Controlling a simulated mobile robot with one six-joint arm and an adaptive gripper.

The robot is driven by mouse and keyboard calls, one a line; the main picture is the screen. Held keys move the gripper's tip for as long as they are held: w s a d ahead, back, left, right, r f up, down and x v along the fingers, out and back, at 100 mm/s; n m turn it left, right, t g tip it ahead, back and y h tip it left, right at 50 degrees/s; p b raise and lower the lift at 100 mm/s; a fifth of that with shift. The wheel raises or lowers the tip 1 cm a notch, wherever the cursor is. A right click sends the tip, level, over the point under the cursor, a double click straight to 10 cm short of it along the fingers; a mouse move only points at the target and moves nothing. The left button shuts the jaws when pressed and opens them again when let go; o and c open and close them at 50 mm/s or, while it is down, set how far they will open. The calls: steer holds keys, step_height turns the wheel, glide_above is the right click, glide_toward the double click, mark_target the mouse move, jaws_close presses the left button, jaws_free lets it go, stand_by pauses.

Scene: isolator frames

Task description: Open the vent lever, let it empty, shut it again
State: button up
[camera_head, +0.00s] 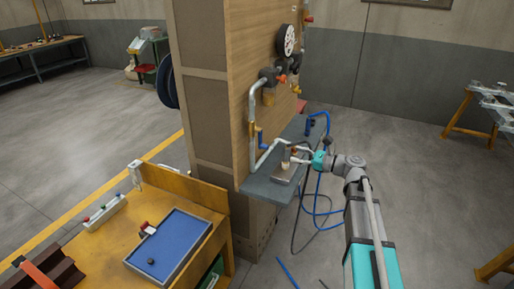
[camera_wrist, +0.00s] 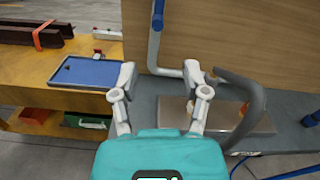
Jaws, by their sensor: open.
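A blue lever (camera_head: 261,139) sits on the grey pipe against the wooden panel, above the grey shelf; it looks like the vent lever. In the wrist view a blue handle (camera_wrist: 157,18) stands upright on the pipe at the top, beyond my fingertips. My gripper (camera_head: 296,155) is over the shelf, to the right of the lever and apart from it. In the wrist view my gripper (camera_wrist: 160,76) is open, with nothing between the fingers but pipe and shelf behind. The lever's exact position is too small to tell.
The grey shelf (camera_head: 258,187) carries a metal block (camera_wrist: 262,124), partly hidden by my right finger and a dark curved hose (camera_wrist: 252,100). Blue hoses (camera_head: 317,208) hang at the right. A gauge (camera_head: 286,40) is higher on the panel. A blue tray (camera_head: 170,245) lies on the yellow bench.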

mark_target(262, 146)
steer(key=shift+a, duration=0.15)
steer(key=x, duration=1.3)
steer(key=shift+w+a, duration=0.15)
steer(key=shift+a, duration=0.15)
